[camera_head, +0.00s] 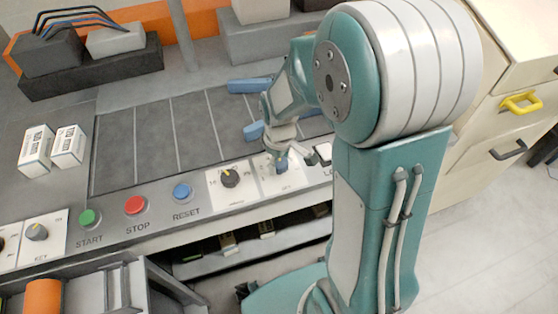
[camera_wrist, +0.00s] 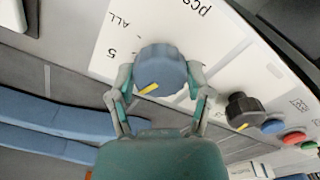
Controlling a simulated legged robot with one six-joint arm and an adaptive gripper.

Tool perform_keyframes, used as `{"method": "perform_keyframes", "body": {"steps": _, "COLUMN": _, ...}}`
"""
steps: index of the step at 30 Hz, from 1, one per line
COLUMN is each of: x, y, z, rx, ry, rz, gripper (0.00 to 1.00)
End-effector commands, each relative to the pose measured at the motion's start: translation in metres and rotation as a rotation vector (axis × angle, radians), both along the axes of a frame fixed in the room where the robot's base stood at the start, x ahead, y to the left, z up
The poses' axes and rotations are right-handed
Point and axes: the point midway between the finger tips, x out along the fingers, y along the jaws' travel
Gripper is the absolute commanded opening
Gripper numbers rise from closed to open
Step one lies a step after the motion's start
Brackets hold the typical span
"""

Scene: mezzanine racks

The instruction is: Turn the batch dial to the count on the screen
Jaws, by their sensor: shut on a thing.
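The batch dial (camera_wrist: 160,66) is a blue round knob with a yellow pointer line, on a white plate (camera_wrist: 98,60) marked "ALL", "5" and "pcs". The pointer faces down-left in the wrist view, below the "5". My gripper (camera_wrist: 162,82) is shut on the dial, one finger on each side. In the head view my gripper (camera_head: 278,153) reaches down to the panel's front edge, and the blue dial (camera_head: 282,166) shows just under it. No count screen can be made out in either view.
A black knob (camera_head: 230,178) sits left of the dial, then blue RESET (camera_head: 182,192), red STOP (camera_head: 135,205) and green START (camera_head: 88,217) buttons. White boxes (camera_head: 36,148) lie at the left. A drawer cabinet (camera_head: 515,125) stands at the right.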

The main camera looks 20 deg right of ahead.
Motion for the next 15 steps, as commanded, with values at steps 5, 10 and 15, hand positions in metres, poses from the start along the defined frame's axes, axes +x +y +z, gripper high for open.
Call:
{"method": "perform_keyframes", "body": {"steps": 5, "x": -0.0031, "y": 0.0, "z": -0.0026, "rx": 0.001, "ry": 0.011, "rz": 0.166, "gripper": 0.17}}
{"method": "perform_keyframes", "body": {"steps": 10, "x": -0.0031, "y": -0.0001, "z": -0.0026, "rx": 0.001, "ry": 0.011, "rz": 0.325, "gripper": 0.17}}
{"method": "perform_keyframes", "body": {"steps": 15, "x": -0.0032, "y": -0.0002, "z": -0.0026, "rx": 0.002, "ry": 0.01, "rz": 0.469, "gripper": 0.17}}
